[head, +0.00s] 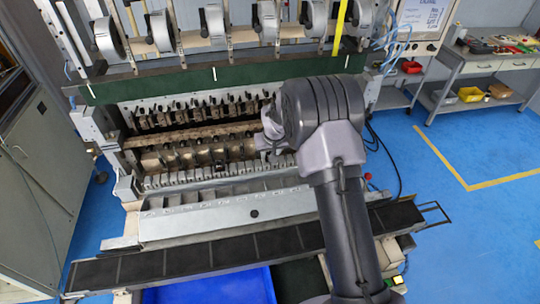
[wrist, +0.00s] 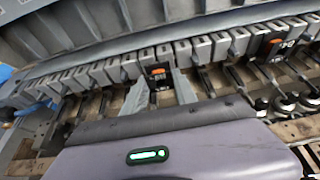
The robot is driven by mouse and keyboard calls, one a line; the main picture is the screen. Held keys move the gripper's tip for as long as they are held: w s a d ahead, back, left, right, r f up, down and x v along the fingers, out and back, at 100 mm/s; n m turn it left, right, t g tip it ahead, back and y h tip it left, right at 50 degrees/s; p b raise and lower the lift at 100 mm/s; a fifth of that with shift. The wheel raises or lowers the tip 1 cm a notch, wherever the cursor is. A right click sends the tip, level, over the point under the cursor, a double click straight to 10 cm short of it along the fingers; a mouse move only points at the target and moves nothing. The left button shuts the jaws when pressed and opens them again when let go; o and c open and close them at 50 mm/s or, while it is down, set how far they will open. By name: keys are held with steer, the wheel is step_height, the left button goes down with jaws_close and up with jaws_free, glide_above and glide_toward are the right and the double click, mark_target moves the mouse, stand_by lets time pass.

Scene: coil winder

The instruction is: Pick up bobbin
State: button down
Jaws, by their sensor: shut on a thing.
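In the wrist view, my gripper (wrist: 160,88) reaches into the coil winder with its two grey fingers on either side of a small black piece with an orange top, which I take for the bobbin (wrist: 158,74). The fingers are shut on it. The bobbin sits in line with a row of grey blocks (wrist: 110,70); I cannot tell whether it still touches its seat. In the head view, my arm reaches into the coil winder (head: 220,205) and hides the fingers and the bobbin.
A similar black and orange piece (wrist: 272,46) sits farther right along the row. A dark segmented belt (head: 200,255) runs along the winder's front, above a blue bin (head: 215,288). A workbench (head: 470,65) with tools stands at the right. Blue floor there is clear.

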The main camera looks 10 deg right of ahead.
step_height(320, 180, up, 3)
steer(key=shift+f, duration=0.2)
steer(key=s+a+b, duration=0.1)
steer(key=s+a, duration=0.1)
steer(key=s, duration=0.5)
steer(key=s+a+r+b, duration=0.1)
steer(key=s, duration=0.7)
steer(key=shift+s+a+r, duration=0.15)
steer(key=shift+s+a, duration=0.15)
steer(key=shift+a, duration=0.05)
